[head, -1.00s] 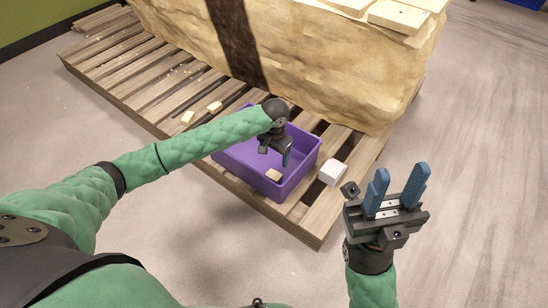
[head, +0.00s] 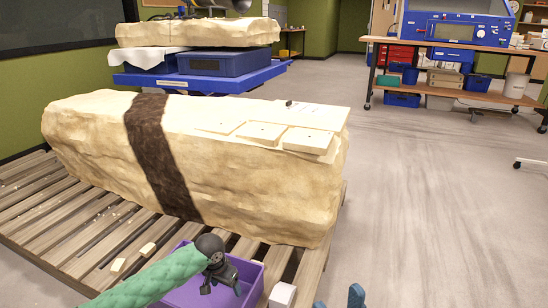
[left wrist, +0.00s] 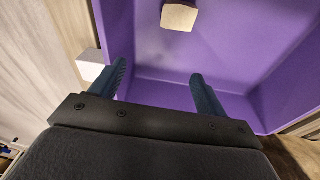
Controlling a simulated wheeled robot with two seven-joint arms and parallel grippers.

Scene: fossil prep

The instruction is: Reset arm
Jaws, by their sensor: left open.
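My left gripper (head: 221,288) is over the purple bin (head: 254,284) in the head view, pointing down, with its jaws open. In the left wrist view its two blue fingers (left wrist: 158,72) stand wide apart with nothing between them. A small beige block (left wrist: 179,16) lies in the bin beyond the fingertips. My right gripper (head: 338,300) shows only as two separated blue fingertips at the bottom edge of the head view, with nothing seen between them. The rest of it is out of frame.
The bin stands on a wooden pallet (head: 60,232) beside a large pale rock block (head: 250,185) with a dark band. A white block (head: 282,295) sits just right of the bin. Two small pieces (head: 133,257) lie left of it. Open floor (head: 430,220) stretches to the right.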

